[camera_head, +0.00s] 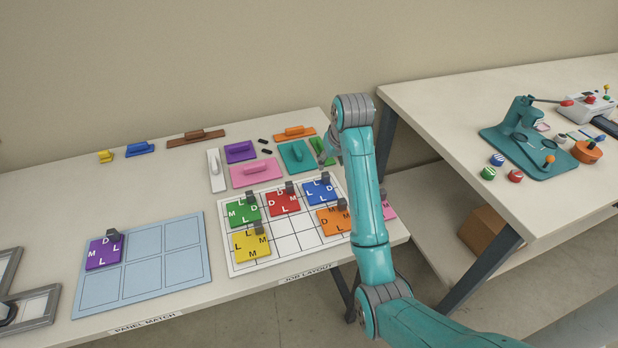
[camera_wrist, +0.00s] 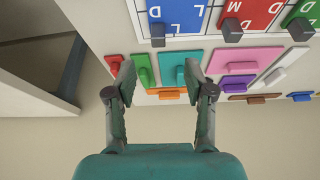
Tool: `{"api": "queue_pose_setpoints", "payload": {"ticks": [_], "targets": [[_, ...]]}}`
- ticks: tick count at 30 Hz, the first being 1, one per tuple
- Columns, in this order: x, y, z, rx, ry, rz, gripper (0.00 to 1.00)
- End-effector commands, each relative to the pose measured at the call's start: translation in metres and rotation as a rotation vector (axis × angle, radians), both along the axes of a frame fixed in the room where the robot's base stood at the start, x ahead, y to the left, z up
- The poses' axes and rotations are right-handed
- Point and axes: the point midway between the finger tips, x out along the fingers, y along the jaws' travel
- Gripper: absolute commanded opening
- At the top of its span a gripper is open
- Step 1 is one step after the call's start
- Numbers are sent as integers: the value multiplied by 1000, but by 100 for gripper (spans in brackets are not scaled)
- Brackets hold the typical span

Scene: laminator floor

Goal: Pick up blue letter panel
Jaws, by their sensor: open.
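The blue letter panel (camera_head: 320,194) lies on the white job layout grid (camera_head: 297,242), in its back row, with white letters D and L and a dark grey block on its back edge. It also shows at the top of the wrist view (camera_wrist: 182,15), partly cut off by the frame edge. My gripper (camera_wrist: 158,72) is open and empty. In the wrist view its fingers point towards teal and green handled pieces, with the blue panel beyond the tips. In the head view my gripper (camera_head: 326,152) is partly hidden by my arm.
Red (camera_head: 284,203), green (camera_head: 243,210), yellow (camera_head: 251,243) and orange (camera_head: 334,220) panels share the grid. A purple panel (camera_head: 104,253) lies on the light blue panel match board (camera_head: 150,287). Handled pieces, including a teal one (camera_head: 296,157), lie behind the grid.

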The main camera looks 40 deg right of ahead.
Motion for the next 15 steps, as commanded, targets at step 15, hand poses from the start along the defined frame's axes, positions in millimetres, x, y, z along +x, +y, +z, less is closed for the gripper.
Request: {"api": "queue_pose_setpoints", "payload": {"ticks": [15], "targets": [[19,-7,-51,1,2,0,53]]}}
